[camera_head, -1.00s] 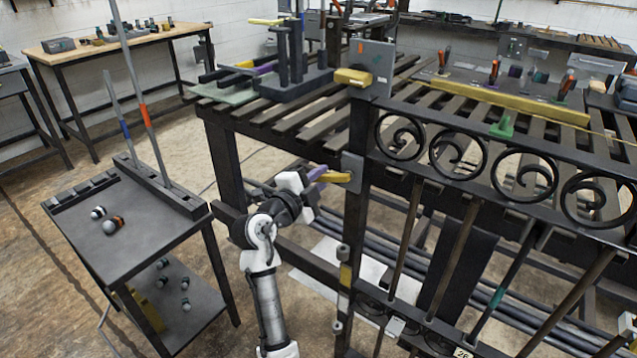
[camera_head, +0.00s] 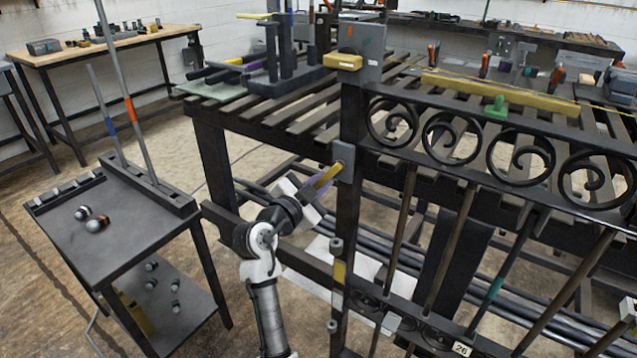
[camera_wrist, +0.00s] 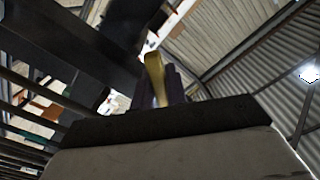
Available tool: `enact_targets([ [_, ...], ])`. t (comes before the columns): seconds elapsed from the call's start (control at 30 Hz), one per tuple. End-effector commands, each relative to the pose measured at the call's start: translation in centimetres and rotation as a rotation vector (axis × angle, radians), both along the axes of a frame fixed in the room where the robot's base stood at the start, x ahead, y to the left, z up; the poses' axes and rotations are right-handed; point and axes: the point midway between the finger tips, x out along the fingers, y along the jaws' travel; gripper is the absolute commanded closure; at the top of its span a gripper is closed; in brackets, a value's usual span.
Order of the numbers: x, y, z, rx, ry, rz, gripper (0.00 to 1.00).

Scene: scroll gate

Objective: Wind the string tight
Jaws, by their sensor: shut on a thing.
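A yellow handle (camera_head: 328,174) stands out from a small grey plate (camera_head: 343,160) on the post of the dark scroll gate (camera_head: 352,110). My gripper (camera_head: 319,183), with purple fingers, is shut on this handle. The handle slants up to the right, with purple showing below it. In the wrist view the yellow handle (camera_wrist: 153,70) rises from between my purple fingers (camera_wrist: 158,98). A thin yellow line (camera_head: 606,106) runs over the bench at the far right; I cannot tell whether it is string.
A slatted bench (camera_head: 300,118) stands behind the gate. A yellow block (camera_head: 343,62) sits on the upper grey plate (camera_head: 364,62). A small dark cart (camera_head: 150,228) with balls and upright rods stands left of my arm. Bare floor lies between cart and bench.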

Motion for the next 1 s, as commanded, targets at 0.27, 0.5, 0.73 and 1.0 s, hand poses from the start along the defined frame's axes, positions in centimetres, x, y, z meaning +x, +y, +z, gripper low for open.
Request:
enact_targets([
  [0.27, -0.03, 0.05, -0.12, 0.001, 0.003, 0.001, 1.0],
  [0.5, -0.02, 0.04, -0.08, 0.001, 0.001, 0.001, 0.64],
  [0.73, -0.03, -0.06, -0.06, 0.002, 0.001, -0.002, 0.64],
  [1.0, 0.39, 0.48, 0.8, 0.097, -0.069, -0.001, 0.64],
])
